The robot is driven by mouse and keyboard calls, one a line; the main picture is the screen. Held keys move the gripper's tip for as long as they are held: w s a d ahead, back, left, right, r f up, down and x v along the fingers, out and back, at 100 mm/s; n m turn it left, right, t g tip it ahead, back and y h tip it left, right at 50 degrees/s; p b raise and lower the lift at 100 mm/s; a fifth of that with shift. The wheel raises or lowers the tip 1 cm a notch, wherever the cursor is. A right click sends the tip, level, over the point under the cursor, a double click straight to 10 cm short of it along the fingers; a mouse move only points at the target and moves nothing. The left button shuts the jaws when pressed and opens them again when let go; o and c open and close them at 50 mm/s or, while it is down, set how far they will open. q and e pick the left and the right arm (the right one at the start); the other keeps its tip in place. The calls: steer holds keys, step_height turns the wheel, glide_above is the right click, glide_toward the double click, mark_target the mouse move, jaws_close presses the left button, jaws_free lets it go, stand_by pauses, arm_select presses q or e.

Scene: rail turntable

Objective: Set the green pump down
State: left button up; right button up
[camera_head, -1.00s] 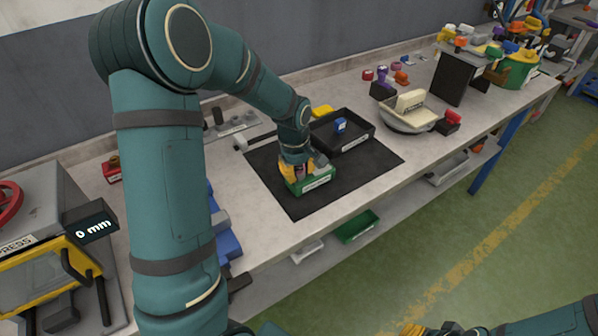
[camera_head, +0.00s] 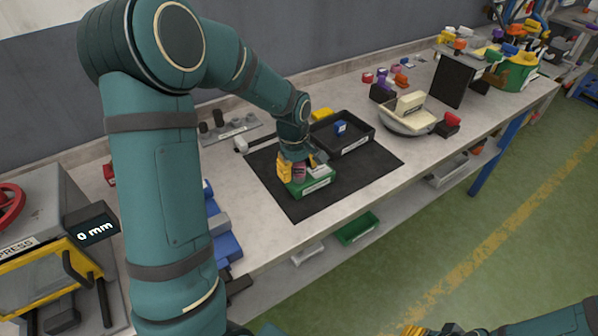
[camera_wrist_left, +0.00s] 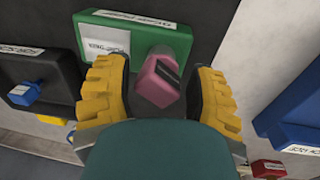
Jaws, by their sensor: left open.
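The green pump (camera_head: 314,185) sits on the black mat (camera_head: 300,208) on the workbench. In the left wrist view it is a green block (camera_wrist_left: 172,41) with white labels, a grey neck and a pink knob (camera_wrist_left: 157,84). My left gripper (camera_head: 301,166) is over the pump, pointing down. Its yellow-padded fingers (camera_wrist_left: 160,78) are open, one on each side of the pink knob, with visible gaps. My right gripper (camera_head: 415,330) shows only partly at the bottom edge; its jaws cannot be made out.
A black tray (camera_head: 362,143) with a blue part (camera_head: 340,127) stands just behind the pump. A rounded bowl (camera_head: 409,124) with a cream block is to the right. Blue parts (camera_head: 226,245) and a press (camera_head: 40,215) are at left. The mat's right part is bare.

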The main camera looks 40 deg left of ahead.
arm_select(q)
steer(key=r, duration=0.3)
steer(key=r+p, duration=0.1)
steer(key=r, duration=0.2)
steer(key=s+r, duration=0.1)
steer(key=r, duration=0.3)
steer(key=shift+a+p, duration=0.15)
steer(key=shift+p, duration=0.15)
arm_select(e)
steer(key=shift+w+d+r, duration=0.1)
steer(key=shift+w+r, duration=0.05)
steer(key=shift+r, duration=0.35)
steer(key=shift+w+r, duration=0.15)
steer(key=shift+r, duration=0.3)
